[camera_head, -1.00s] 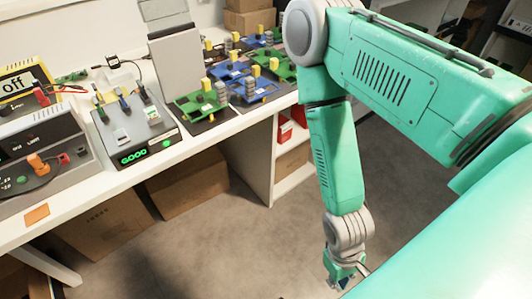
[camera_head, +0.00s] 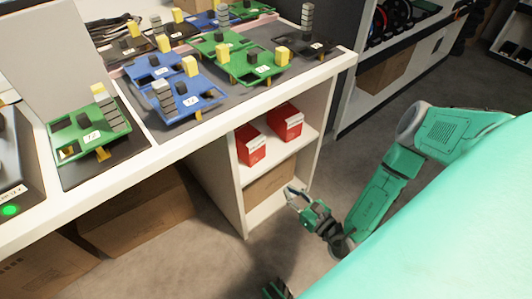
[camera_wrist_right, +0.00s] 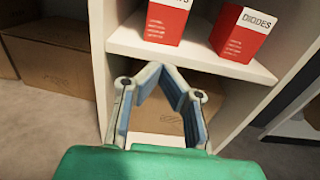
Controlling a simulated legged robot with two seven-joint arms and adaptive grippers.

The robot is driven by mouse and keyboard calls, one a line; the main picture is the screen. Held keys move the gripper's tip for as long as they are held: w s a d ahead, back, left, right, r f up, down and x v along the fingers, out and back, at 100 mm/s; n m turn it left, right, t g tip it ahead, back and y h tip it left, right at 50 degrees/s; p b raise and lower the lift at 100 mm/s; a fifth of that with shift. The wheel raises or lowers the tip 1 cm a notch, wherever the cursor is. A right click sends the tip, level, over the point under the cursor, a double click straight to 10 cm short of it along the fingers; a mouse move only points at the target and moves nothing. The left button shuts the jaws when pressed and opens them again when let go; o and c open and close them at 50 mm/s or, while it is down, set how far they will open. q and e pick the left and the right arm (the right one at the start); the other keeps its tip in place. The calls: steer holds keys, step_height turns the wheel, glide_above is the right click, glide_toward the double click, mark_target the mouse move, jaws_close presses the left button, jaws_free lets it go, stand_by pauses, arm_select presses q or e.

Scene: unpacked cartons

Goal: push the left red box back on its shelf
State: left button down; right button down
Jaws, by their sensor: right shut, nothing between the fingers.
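The left red box (camera_head: 250,146) stands on the upper shelf (camera_head: 290,149) of the white unit under the bench. It also shows in the right wrist view (camera_wrist_right: 167,22), cut off at the top. Another red box (camera_head: 285,122) stands to its right; its label reads "DIODES" in the right wrist view (camera_wrist_right: 240,34). My right gripper (camera_head: 293,193) is below and in front of that shelf, apart from both boxes. In the right wrist view its fingers (camera_wrist_right: 158,70) come together, empty, before the lower compartment.
A cardboard carton (camera_head: 270,184) sits in the lower compartment. The unit's white right side panel (camera_head: 325,128) stands close to the gripper. Circuit boards (camera_head: 190,98) cover the bench above. Cartons (camera_head: 135,213) stand on the floor to the left. Grey floor (camera_head: 385,140) is free to the right.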

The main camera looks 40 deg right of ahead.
mark_target(256, 159)
steer(key=w+b, duration=0.1)
steer(key=w, duration=0.3)
steer(key=w+b, duration=0.2)
steer(key=w, duration=0.2)
steer(key=w+a+b, duration=0.1)
steer(key=w, duration=0.4)
steer(key=shift+f, duration=0.1)
steer(key=shift+w+d+b, duration=0.1)
steer(key=shift+w+b, duration=0.3)
steer(key=shift+a, duration=0.2)
